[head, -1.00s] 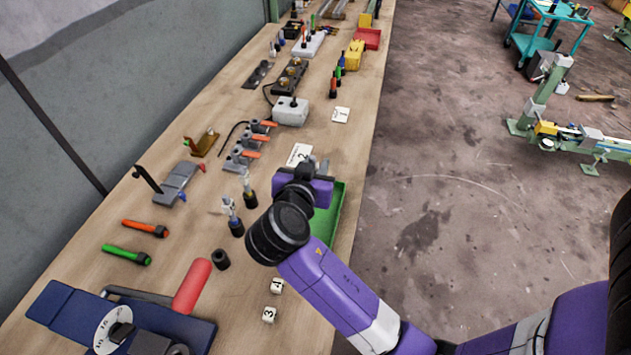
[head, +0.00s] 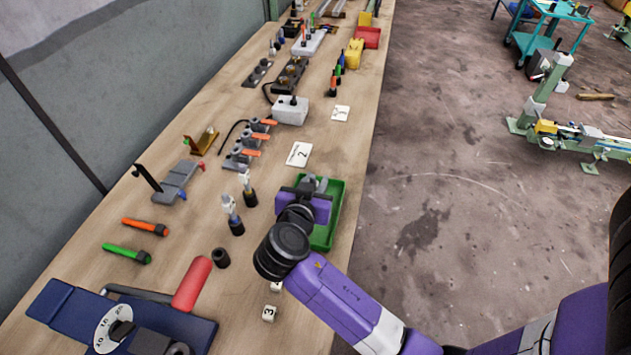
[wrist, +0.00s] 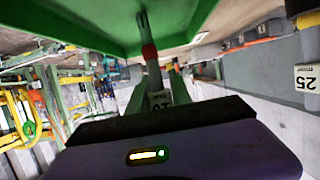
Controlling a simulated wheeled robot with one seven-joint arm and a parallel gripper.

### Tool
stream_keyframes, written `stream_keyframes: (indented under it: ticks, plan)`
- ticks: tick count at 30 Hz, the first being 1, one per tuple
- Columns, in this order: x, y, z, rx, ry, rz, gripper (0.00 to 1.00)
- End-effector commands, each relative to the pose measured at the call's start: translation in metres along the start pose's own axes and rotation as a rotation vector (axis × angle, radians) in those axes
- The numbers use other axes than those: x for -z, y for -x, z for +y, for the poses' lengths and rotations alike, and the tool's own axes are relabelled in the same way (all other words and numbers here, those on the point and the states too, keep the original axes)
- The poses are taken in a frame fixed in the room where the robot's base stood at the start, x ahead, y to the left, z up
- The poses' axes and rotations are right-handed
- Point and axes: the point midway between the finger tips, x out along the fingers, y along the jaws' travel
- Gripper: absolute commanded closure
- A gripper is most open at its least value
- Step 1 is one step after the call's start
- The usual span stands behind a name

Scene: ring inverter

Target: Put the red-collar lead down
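My gripper (head: 308,188) is over the left part of the green tray (head: 325,237), at the right edge of the bench. The wrist view shows the red-collar lead (wrist: 149,51) between my gripper's two dark fingers (wrist: 157,98), which look shut on it. Its red collar and thin grey tip point away from my palm. The tip shows against the green tray (wrist: 75,20); I cannot tell whether they touch. In the head view the lead is hidden by my gripper.
Two bottle-like tools (head: 232,216) stand left of the tray. A card marked 2 (head: 299,154) lies behind it. A white number cube (head: 269,314) lies in front. A blue fixture with a red handle (head: 193,284) is at front left.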

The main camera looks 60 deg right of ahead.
Motion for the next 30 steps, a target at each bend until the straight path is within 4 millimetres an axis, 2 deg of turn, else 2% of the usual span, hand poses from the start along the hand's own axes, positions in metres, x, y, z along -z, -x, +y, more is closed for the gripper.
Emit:
stream_keyframes:
  ticks: [1, 3, 16, 20, 30]
  plan:
    - [0.000, 0.000, 0.000, 0.000, 0.000, 0.000, 0.63]
    - [0.000, 0.000, 0.000, 0.000, 0.000, 0.000, 0.55]
    - [0.003, 0.005, -0.001, 0.002, 0.000, 0.000, 0.55]
    - [0.002, 0.026, -0.001, 0.005, -0.001, 0.000, 0.55]
    - [0.002, 0.095, -0.001, 0.003, -0.001, -0.001, 0.55]
